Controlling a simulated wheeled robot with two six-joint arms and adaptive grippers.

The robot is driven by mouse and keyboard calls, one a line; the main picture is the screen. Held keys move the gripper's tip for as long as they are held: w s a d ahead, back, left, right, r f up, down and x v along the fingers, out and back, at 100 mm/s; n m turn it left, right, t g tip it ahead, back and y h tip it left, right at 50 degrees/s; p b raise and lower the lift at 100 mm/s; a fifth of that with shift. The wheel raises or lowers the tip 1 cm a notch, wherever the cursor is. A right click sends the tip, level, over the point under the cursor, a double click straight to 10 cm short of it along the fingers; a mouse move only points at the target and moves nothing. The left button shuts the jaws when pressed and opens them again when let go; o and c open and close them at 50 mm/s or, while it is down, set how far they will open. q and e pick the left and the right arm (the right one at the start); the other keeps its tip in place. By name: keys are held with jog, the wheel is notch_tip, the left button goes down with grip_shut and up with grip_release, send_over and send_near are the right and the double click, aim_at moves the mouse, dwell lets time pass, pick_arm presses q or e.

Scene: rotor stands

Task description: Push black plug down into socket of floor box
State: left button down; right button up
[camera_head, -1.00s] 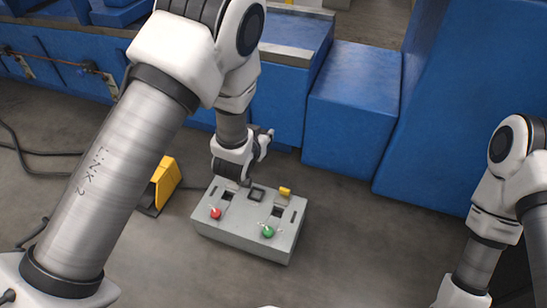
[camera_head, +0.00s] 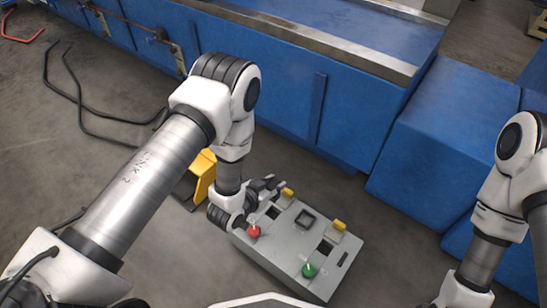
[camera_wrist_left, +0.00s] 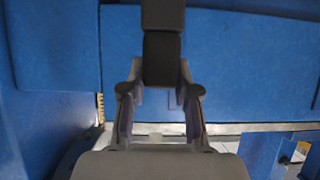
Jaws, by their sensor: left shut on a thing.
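The grey floor box (camera_head: 270,250) lies on the floor, with dark square openings and a framed dark square in its top. My left gripper (camera_head: 272,185) is at the box's back left corner, its fingers pointing right over the back edge. In the left wrist view, my left gripper (camera_wrist_left: 160,98) is shut with a dark block, apparently the black plug (camera_wrist_left: 162,60), between its fingers. The plug cannot be made out in the head view, and its height over the socket cannot be told. My right gripper is out of frame; only its arm shows.
The box carries a red knob (camera_head: 254,231), a green knob (camera_head: 309,270) and yellow pieces (camera_head: 339,225). A yellow pedal-like object (camera_head: 202,172) stands left behind the box. Blue machinery (camera_head: 300,90) borders the back. Black cables lie on the floor at left.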

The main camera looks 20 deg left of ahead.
aim_at(271, 200)
pick_arm(q)
jog(key=shift+s+f, duration=0.4)
jog(key=shift+f, duration=0.4)
notch_tip(271, 200, down, 5)
jog(key=b, duration=0.5)
jog(key=shift+d, duration=0.1)
jog(key=shift+f, duration=0.3)
jog(key=shift+r+p, duration=0.1)
jog(key=shift+p, duration=0.2)
